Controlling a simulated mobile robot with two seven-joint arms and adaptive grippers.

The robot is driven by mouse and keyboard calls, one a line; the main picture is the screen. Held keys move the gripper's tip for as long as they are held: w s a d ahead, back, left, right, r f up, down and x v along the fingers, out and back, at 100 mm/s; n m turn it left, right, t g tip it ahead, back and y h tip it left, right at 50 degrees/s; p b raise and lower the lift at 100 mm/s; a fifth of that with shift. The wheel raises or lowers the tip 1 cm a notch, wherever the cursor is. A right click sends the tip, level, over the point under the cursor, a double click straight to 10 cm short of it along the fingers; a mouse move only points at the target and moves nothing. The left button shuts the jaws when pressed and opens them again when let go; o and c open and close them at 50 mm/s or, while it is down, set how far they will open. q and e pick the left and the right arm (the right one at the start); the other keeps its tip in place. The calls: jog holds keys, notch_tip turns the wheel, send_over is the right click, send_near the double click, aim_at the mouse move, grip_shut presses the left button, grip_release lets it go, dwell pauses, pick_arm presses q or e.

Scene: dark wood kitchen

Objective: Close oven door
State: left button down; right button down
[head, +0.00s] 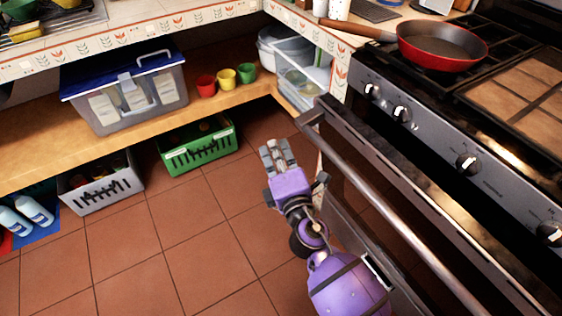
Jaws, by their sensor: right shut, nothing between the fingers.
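The oven door (372,205) is on the right, below the stove's control panel (430,135). A long metal handle (400,220) runs along its front. A dark gap shows between the door's top edge and the panel, so the door looks tilted partly open; how far is hard to tell. My right gripper (277,155) is shut and empty. It is left of the handle's far end, over the tiled floor, apart from the handle. My purple right forearm lies alongside the door front and hides part of its lower area. My left gripper is not in view.
A red pan (442,46) sits on the stove, its wooden handle reaching left. A low wooden shelf holds a blue-lidded bin (130,98) and small colored cups (226,79). A green crate (197,148) and a grey crate (102,187) stand below.

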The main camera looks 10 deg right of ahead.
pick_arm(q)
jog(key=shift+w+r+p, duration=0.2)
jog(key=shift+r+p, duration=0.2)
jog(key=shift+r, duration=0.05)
pick_arm(e)
jog(key=shift+w+d+r, duration=0.25)
jog(key=shift+w+d, duration=0.6)
jog(key=shift+w, duration=0.1)
jog(key=shift+w+d+r, duration=0.2)
jog(key=shift+w+d, duration=0.6)
jog(key=shift+w, duration=0.15)
